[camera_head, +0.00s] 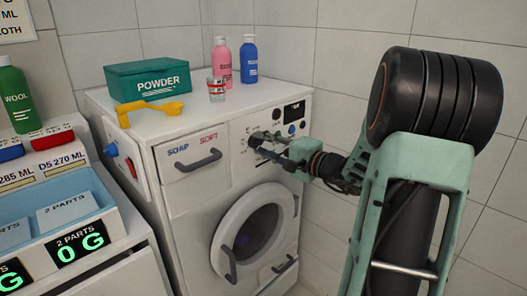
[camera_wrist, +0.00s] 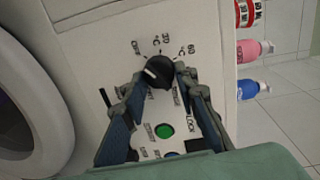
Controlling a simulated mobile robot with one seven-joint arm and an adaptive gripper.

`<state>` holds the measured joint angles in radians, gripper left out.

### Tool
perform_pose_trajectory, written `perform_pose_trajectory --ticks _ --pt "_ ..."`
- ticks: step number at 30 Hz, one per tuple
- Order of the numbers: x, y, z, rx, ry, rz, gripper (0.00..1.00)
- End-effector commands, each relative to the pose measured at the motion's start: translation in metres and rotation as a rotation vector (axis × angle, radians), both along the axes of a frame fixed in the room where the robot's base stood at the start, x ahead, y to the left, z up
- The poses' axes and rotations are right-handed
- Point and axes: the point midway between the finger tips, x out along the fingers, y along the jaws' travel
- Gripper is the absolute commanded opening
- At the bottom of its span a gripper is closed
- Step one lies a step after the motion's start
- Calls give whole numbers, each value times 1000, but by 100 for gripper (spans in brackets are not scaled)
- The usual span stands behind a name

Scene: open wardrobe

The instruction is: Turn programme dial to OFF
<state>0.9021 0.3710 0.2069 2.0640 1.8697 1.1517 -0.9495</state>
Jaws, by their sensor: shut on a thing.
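The programme dial (camera_wrist: 158,72) is a round black knob with a white mark on its left part, on the washing machine's (camera_wrist: 95,65) white panel. The OFF label (camera_wrist: 137,48) is at its upper left; the 30 °C and 60 °C labels (camera_wrist: 185,48) are above and to its upper right. Exactly where the mark points is hard to tell. My gripper (camera_wrist: 160,80) is shut on the dial, one finger on each side. In the head view my gripper (camera_head: 264,146) reaches the front panel from the right and hides most of the dial.
A green button (camera_wrist: 164,130) and a LOCK label are below the dial. The round door (camera_head: 252,232) and the drawer (camera_head: 195,160) are close by.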

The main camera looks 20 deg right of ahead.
Motion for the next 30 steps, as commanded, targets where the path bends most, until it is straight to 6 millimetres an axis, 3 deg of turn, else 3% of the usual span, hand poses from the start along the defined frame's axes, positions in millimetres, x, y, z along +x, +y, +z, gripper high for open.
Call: perform_pose_trajectory --ticks 13,14,18,30 --pt "0 0 1 -11 -5 1 3" --pt "0 0 1 -10 -5 1 28" --pt "0 0 1 -10 -4 1 44" --pt "-7 -4 1 -10 -3 -1 45"
